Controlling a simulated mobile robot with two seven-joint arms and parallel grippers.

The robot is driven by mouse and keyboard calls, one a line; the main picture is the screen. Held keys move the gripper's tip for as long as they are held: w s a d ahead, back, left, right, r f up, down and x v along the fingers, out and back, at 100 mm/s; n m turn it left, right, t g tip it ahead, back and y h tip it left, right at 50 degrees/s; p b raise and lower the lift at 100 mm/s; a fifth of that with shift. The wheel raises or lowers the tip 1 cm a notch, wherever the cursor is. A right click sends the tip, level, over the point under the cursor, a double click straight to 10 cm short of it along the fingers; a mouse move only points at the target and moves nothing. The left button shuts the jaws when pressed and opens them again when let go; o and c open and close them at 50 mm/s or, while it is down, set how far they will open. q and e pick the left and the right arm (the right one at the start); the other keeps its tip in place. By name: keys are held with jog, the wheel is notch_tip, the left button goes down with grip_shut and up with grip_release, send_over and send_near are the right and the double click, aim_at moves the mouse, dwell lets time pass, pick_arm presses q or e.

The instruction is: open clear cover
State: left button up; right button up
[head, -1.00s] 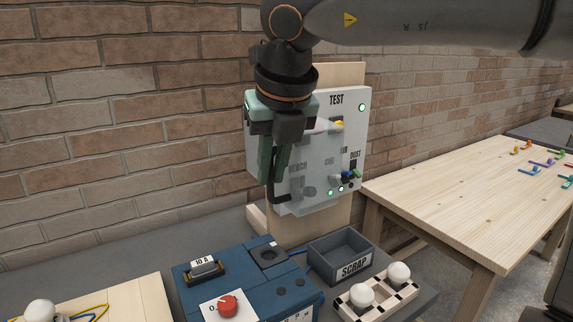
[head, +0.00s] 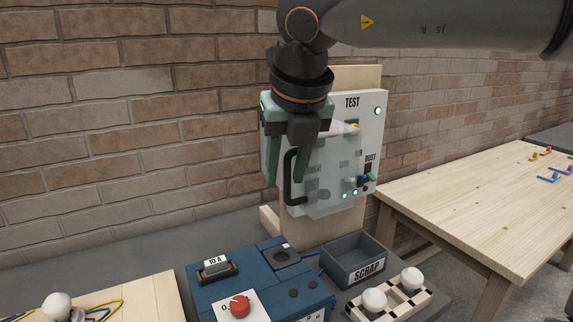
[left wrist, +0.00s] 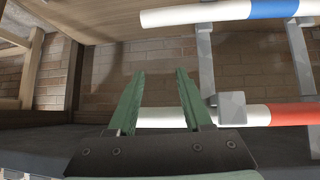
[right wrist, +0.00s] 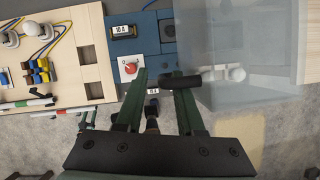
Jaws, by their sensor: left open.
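The clear cover (head: 325,185) is a see-through box over the front of the white TEST panel (head: 368,120). A black handle (head: 290,190) stands upright at its left side. My right gripper (head: 287,170) points down at the handle with its fingers spread, one on each side in the head view; contact cannot be told. In the right wrist view, the cover (right wrist: 235,50) is a hazy sheet at right, and the black handle (right wrist: 180,82) crosses the right finger. My left gripper (left wrist: 160,85) is open and empty, outside the head view.
Below the panel are a blue box (head: 262,262) with a red knob, a SCRAP tray (head: 352,262) and a bulb rack (head: 392,300). A wooden table (head: 460,190) stands at right. Striped poles (left wrist: 200,14) on a rack face my left gripper.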

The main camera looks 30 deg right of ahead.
jog(key=shift+d+r, duration=0.1)
jog(key=shift+r, duration=0.65)
jog(key=p+v, duration=0.1)
jog(key=v, duration=1)
jog(key=shift+s+a, duration=0.25)
jog(key=shift+s, duration=0.1)
jog(key=shift+f, duration=0.1)
